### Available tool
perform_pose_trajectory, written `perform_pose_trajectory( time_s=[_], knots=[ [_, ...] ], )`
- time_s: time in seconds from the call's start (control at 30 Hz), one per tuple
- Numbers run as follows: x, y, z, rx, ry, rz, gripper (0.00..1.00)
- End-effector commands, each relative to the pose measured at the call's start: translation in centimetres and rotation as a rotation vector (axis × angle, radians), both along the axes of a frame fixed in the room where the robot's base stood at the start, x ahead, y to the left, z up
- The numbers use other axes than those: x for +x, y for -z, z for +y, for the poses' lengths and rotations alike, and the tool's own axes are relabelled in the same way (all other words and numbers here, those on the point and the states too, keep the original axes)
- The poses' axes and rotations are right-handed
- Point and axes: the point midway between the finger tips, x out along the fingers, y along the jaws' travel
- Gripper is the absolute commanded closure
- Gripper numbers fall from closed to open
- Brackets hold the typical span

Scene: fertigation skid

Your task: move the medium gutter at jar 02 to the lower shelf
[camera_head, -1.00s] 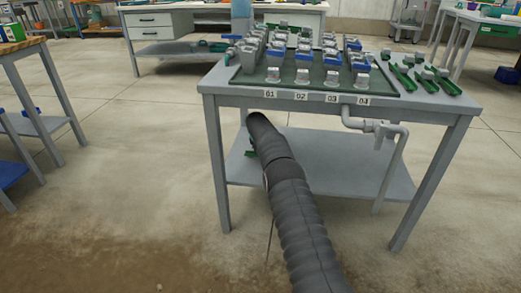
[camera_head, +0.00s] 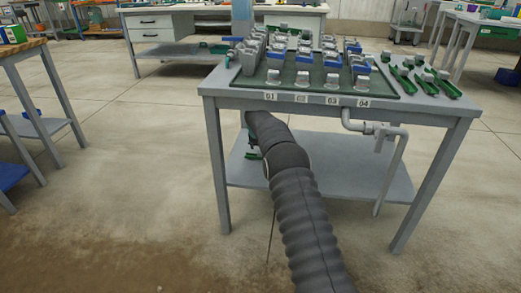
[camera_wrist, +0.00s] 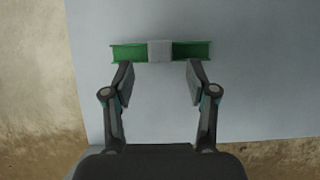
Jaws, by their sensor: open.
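A green gutter with a pale grey block at its middle (camera_wrist: 160,51) lies on the grey lower shelf (camera_wrist: 235,90) in the wrist view. My gripper (camera_wrist: 159,76) is open, with its fingertips apart just below the gutter in the picture. The fingers do not close on it, and contact cannot be told. In the head view, a green bit (camera_head: 254,155) shows beside my arm over the lower shelf (camera_head: 340,165), and my arm hides most of it. Number labels 01 to 04 run along the table's front edge, with label 02 (camera_head: 300,98).
The tabletop (camera_head: 420,110) stands close above the lower shelf. It carries a dark green tray of grey and blue parts (camera_head: 385,90) and several green gutters (camera_head: 425,83). A grey pipe (camera_head: 382,130) hangs below the front edge. The shelf's right part is clear.

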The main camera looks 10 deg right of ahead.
Motion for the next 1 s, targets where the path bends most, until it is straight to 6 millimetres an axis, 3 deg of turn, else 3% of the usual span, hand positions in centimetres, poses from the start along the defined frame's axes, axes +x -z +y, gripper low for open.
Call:
perform_pose_trajectory(
  time_s=[0.3,1.0],
  knots=[
    [-1.1,-2.2,0.4,0.000,-0.001,0.000,0.42],
    [-1.2,-2.3,0.4,0.000,0.000,0.000,0.42]
  ],
)
